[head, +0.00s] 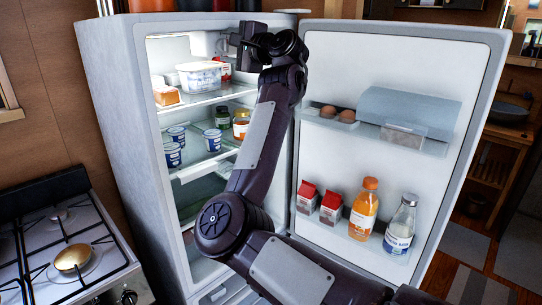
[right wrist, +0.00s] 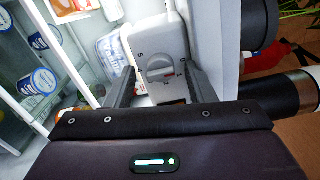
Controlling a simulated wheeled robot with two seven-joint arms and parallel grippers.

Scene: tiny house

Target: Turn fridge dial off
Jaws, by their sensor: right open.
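The fridge dial (right wrist: 159,67) is a round grey knob with a raised grip bar on a pale control box (right wrist: 160,45) inside the fridge. In the right wrist view it lies between the finger ends of my right gripper (right wrist: 160,78), which is open with one finger on each side. I cannot tell whether the fingers touch it. In the head view my right gripper (head: 238,42) reaches the top of the open fridge (head: 115,100), beside the control box (head: 204,43). The dial face is hidden there. My left gripper is not in view.
The fridge door (head: 400,65) stands open at the right, holding eggs, cartons and bottles. Shelves near my arm hold a white tub (head: 199,76), jars (head: 240,123) and yogurt cups (head: 172,154). A gas stove (head: 60,250) stands at the left.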

